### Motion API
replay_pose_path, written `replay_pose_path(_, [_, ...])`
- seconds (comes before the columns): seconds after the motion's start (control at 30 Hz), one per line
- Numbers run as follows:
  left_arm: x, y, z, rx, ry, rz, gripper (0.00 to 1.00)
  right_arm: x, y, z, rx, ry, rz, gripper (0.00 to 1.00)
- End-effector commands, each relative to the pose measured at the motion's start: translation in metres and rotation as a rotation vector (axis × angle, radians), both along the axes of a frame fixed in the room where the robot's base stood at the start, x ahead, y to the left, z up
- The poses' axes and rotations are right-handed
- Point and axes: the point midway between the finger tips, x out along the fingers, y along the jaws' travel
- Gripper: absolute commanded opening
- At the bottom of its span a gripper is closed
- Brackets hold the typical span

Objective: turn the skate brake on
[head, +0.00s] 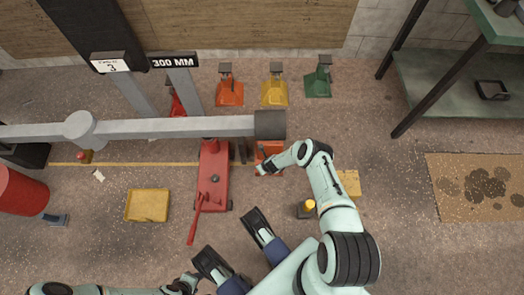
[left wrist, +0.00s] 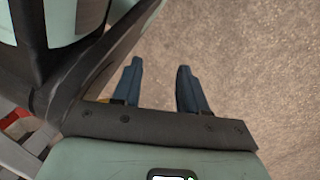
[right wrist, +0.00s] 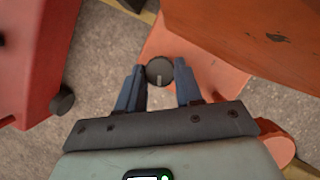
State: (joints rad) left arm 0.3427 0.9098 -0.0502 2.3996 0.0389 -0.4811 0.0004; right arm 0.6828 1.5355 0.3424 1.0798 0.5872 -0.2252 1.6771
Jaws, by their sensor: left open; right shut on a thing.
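The orange skate (head: 270,147) sits on the floor under the black end of the grey beam, partly hidden by my right gripper (head: 262,168). In the right wrist view, its orange plate (right wrist: 215,75) carries a round black knob (right wrist: 159,76) with a pale mark across it. My right gripper's blue fingers stand on either side of the knob and are shut on it. I take this knob for the brake; no label shows. My left gripper (left wrist: 161,68) is open and empty above bare floor, away from the skate.
A red jack (head: 214,178) with a long handle stands just left of the skate. The grey beam (head: 180,128) passes overhead. A yellow tray (head: 147,205) lies at left. Red, yellow and green stands (head: 318,84) line the wall. A green bench (head: 450,85) is at right.

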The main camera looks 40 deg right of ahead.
Motion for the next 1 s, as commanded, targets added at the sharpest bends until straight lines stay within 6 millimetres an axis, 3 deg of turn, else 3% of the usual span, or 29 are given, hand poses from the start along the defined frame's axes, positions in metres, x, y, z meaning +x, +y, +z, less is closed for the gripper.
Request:
replay_pose_path(0.27, [0.0, 0.0, 0.0, 0.0, 0.001, 0.0, 0.43, 0.0, 0.0, 0.0, -0.001, 0.0, 0.007, 0.05])
replay_pose_path(0.3, [0.0, 0.0, 0.0, 0.0, 0.0, 0.0, 0.43, 0.0, 0.0, 0.0, -0.001, 0.0, 0.007, 0.48])
replay_pose_path(0.33, [0.0, 0.0, 0.0, 0.0, 0.0, 0.0, 0.43, 0.0, 0.0, 0.0, 0.0, 0.0, 0.006, 0.58])
replay_pose_path(0.37, [0.0, 0.0, 0.0, 0.0, 0.0, 0.0, 0.43, 0.0, 0.0, 0.0, 0.0, 0.0, 0.006, 0.61])
replay_pose_path(0.73, [0.004, -0.001, 0.004, 0.0, -0.014, -0.001, 0.43, -0.002, 0.0, 0.004, 0.0, 0.001, 0.004, 0.61])
replay_pose_path(1.0, [0.044, -0.006, 0.039, 0.007, -0.147, -0.012, 0.43, -0.014, 0.0, 0.036, 0.001, 0.0, 0.004, 0.61])
